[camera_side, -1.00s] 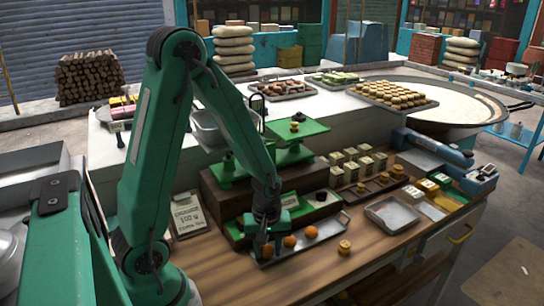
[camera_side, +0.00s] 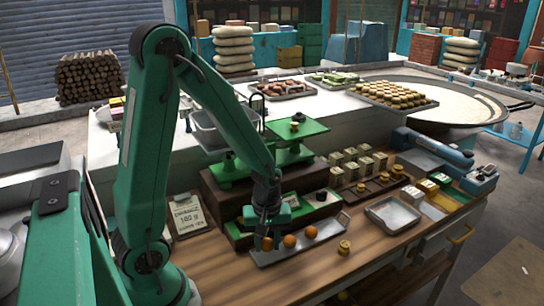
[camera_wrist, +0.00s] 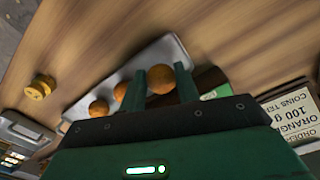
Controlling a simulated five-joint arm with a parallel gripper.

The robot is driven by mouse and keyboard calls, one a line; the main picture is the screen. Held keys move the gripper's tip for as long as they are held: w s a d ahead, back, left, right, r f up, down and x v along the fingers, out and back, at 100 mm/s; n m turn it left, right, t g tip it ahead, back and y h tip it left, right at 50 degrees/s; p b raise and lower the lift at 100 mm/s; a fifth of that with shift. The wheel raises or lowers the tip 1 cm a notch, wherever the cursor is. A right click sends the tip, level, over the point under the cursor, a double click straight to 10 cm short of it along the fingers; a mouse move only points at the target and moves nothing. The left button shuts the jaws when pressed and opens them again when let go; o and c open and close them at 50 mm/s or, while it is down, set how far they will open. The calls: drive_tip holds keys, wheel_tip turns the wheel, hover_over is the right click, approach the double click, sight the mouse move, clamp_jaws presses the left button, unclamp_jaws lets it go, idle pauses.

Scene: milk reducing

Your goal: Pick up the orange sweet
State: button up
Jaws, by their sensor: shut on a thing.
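Three round orange sweets show with a long grey metal tray (camera_side: 328,233) on the wooden counter. My gripper (camera_side: 267,238) is shut on the orange sweet (camera_side: 267,243) at the tray's left end. In the wrist view this held sweet (camera_wrist: 161,79) sits between my two green fingers. In the side view the fingers partly hide it, and any gap beneath it is hard to judge. The other two sweets, the middle one (camera_side: 289,241) and the right one (camera_side: 311,232), lie on the tray apart from my gripper.
An empty square metal dish (camera_side: 393,214) is farther right. Green balance scales (camera_side: 297,128) stand on a dark stepped block behind the tray. An order card (camera_side: 188,215) leans at the left.

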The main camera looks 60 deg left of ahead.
drive_tip(key=shift+r, duration=0.55)
drive_tip(key=s+d+r, duration=0.4)
drive_tip(key=d+r, duration=0.3)
drive_tip(key=d, duration=0.4)
drive_tip(key=shift+s+r, duration=0.15)
drive_tip(key=shift+r, duration=0.15)
drive_tip(key=w+a+r+n, duration=0.5)
drive_tip(key=w+a+r, duration=0.2)
drive_tip(key=a+r, duration=0.45)
drive_tip(key=s+a+r+n, duration=0.1)
drive_tip(key=a+r+n, duration=0.1)
drive_tip(key=a+r, duration=0.2)
drive_tip(key=s+a+r+n, duration=0.1)
drive_tip(key=a+r, duration=0.4)
drive_tip(key=r, duration=0.5)
drive_tip(key=shift+s+a+r+n, duration=0.2)
drive_tip(key=shift+s+a+n, duration=0.1)
drive_tip(key=shift+n, duration=0.3)
drive_tip(key=shift+f, duration=0.1)
